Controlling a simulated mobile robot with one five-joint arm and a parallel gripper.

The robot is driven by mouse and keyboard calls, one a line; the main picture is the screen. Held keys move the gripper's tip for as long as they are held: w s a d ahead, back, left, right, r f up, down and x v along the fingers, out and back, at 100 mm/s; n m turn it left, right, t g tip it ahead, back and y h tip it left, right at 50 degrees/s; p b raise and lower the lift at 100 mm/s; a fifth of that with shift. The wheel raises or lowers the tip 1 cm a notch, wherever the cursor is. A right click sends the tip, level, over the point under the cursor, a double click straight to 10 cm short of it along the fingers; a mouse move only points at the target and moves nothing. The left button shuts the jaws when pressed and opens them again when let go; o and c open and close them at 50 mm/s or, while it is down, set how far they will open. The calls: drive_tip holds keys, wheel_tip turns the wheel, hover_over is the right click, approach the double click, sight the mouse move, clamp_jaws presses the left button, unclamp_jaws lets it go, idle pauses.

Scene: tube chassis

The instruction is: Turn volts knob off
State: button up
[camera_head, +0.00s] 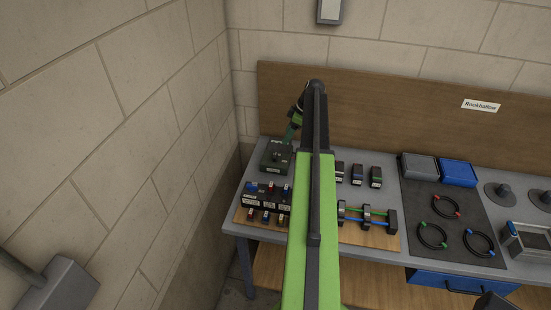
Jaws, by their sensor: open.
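A dark green box (273,161) with a small dark knob on its top stands at the back left corner of the bench. Its labels are too small to read, so I cannot tell whether this is the volts knob. My gripper (289,138) is small in view at the far end of my green arm. It points down over the back right of the box, open. I cannot tell whether it touches the box or the knob.
A wooden board with dark terminal blocks (264,200) lies in front of the box. Dark small blocks and a rail fixture (367,216) lie right of my arm. A dark mat (449,205) holds ring cables. The left wall is close to the bench.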

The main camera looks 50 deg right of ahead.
sight(275, 155)
drive_tip(key=b+x, duration=1.1)
drive_tip(key=x, duration=0.2)
drive_tip(key=shift+f, duration=0.4)
drive_tip(key=shift+a+r, duration=0.1)
clamp_jaws()
